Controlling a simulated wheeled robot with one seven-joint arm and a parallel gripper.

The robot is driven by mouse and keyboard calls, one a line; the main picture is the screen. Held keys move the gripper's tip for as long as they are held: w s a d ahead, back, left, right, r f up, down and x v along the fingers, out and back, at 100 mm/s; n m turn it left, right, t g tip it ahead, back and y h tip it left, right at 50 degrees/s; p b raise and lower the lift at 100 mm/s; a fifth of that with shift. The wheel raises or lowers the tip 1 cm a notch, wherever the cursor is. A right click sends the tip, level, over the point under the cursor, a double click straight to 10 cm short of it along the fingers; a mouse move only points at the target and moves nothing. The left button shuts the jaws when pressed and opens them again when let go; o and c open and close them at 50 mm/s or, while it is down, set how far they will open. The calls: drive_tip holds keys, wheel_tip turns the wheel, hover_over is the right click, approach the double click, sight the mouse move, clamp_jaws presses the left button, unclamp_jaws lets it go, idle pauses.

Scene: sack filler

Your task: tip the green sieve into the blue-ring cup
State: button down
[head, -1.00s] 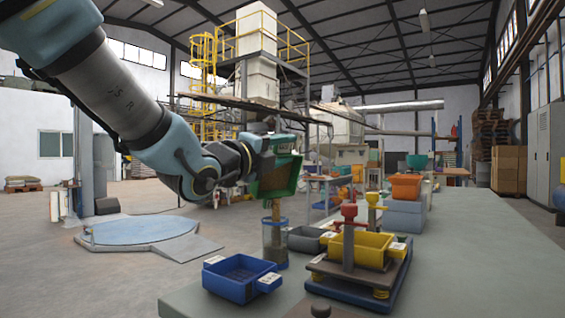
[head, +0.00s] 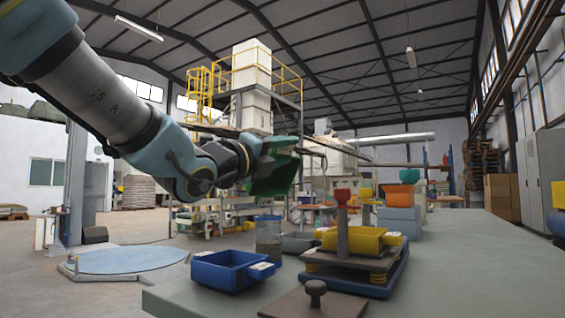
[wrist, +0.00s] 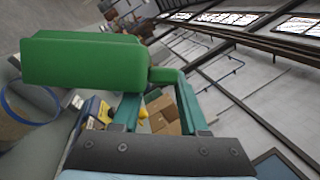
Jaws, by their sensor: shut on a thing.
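My gripper (head: 262,150) is shut on the green sieve (head: 272,180) and holds it in the air. The sieve is strongly tilted; its inside cannot be seen. In the wrist view the sieve (wrist: 80,62) spans the upper left, beyond my gripper's fingers (wrist: 158,100). The clear blue-ring cup (head: 268,240) stands upright on the table, below the sieve with a gap between them. Brownish grey material shows through its wall. The cup's blue rim (wrist: 27,122) shows at the left edge of the wrist view, partly cut off.
A blue tray (head: 230,272) stands in front left of the cup, and a grey tray (head: 298,242) is behind it at right. A yellow tray (head: 350,239) sits on a spring-mounted stand (head: 350,265) with a red-topped post. A knobbed brown plate (head: 315,302) lies in front. The table's right side is clear.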

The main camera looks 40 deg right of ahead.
drive_tip(key=shift+s+f+b, duration=0.15)
drive_tip(key=shift+s+b, duration=0.1)
drive_tip(key=shift+b, duration=0.2)
idle(0.5)
drive_tip(key=shift+r+p, duration=0.4)
drive_tip(key=shift+p, duration=0.15)
drive_tip(key=shift+r+n+y+p, duration=0.3)
drive_tip(key=shift+r+n+p, duration=0.25)
drive_tip(key=shift+n+p, duration=0.2)
drive_tip(key=r+n+p, duration=0.1)
drive_tip(key=n+p, duration=0.1)
drive_tip(key=p, duration=0.1)
drive_tip(key=shift+r+n+t+y, duration=0.15)
drive_tip(key=shift+n+t+y, duration=0.1)
drive_tip(key=shift+t+y, duration=0.15)
drive_tip(key=shift+r+n+y+p, duration=0.1)
drive_tip(key=shift+n+y+p, duration=0.2)
drive_tip(key=shift+n+p, duration=0.55)
drive_tip(key=shift+f, duration=0.25)
drive_tip(key=shift+r, duration=0.1)
